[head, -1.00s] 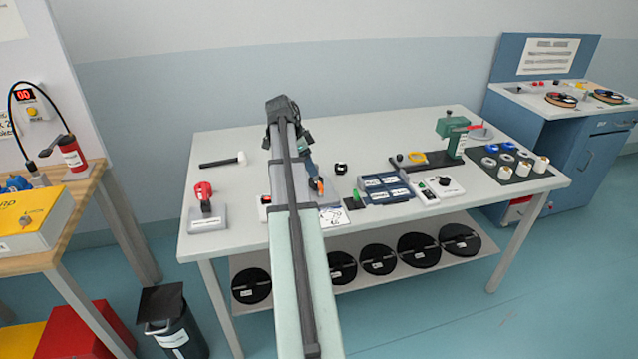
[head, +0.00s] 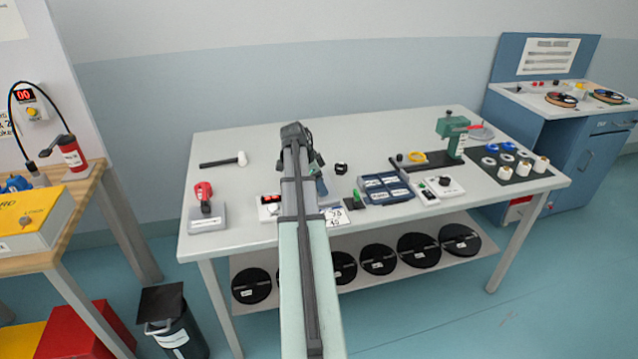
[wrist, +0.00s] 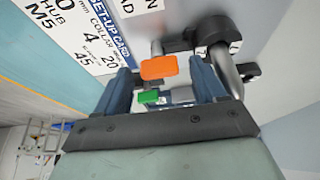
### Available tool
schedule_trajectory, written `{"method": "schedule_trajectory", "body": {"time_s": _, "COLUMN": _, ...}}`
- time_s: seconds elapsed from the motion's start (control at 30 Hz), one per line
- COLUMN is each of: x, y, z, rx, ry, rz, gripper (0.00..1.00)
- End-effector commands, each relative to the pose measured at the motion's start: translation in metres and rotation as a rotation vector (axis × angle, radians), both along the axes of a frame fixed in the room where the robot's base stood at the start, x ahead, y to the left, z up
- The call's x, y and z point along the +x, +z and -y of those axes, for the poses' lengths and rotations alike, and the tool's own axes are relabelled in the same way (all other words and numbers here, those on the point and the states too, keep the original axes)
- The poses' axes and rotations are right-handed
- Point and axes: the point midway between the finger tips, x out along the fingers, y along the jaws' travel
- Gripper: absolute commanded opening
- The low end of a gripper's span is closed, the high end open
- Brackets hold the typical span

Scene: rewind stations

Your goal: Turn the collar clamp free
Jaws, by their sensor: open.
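In the wrist view my gripper (wrist: 164,84) is open, with one blue finger at the left and one at the right. An orange tab (wrist: 160,67) on a short metal stem shows between the fingers. A smaller green tab (wrist: 148,97) lies nearer the palm. A metal rod with a black clamp-like part (wrist: 228,55) stands beside the right finger. I cannot tell which of these parts belong to the collar clamp, or whether a finger touches them. In the head view my arm hides most of this spot.
A set-up card (wrist: 88,42) lies left of the gripper in the wrist view. On the table (head: 235,262) are a mallet (head: 222,161), a red-handled tool (head: 204,196), a blue bin tray (head: 385,189) and a green press (head: 452,135). The table's back middle is clear.

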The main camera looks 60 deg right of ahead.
Motion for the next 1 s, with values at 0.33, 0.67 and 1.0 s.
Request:
{"method": "schedule_trajectory", "body": {"time_s": 0.33, "x": 0.0000, "y": 0.0001, "z": 0.0000, "rx": 0.000, "ry": 0.000, "rz": 0.000, "gripper": 0.43}}
{"method": "schedule_trajectory", "body": {"time_s": 0.67, "x": 0.0000, "y": 0.0002, "z": -0.0001, "rx": 0.000, "ry": 0.000, "rz": 0.000, "gripper": 0.14}}
{"method": "schedule_trajectory", "body": {"time_s": 1.0, "x": -0.0011, "y": 0.0002, "z": -0.0012, "rx": 0.000, "ry": 0.066, "rz": 0.000, "gripper": 0.14}}
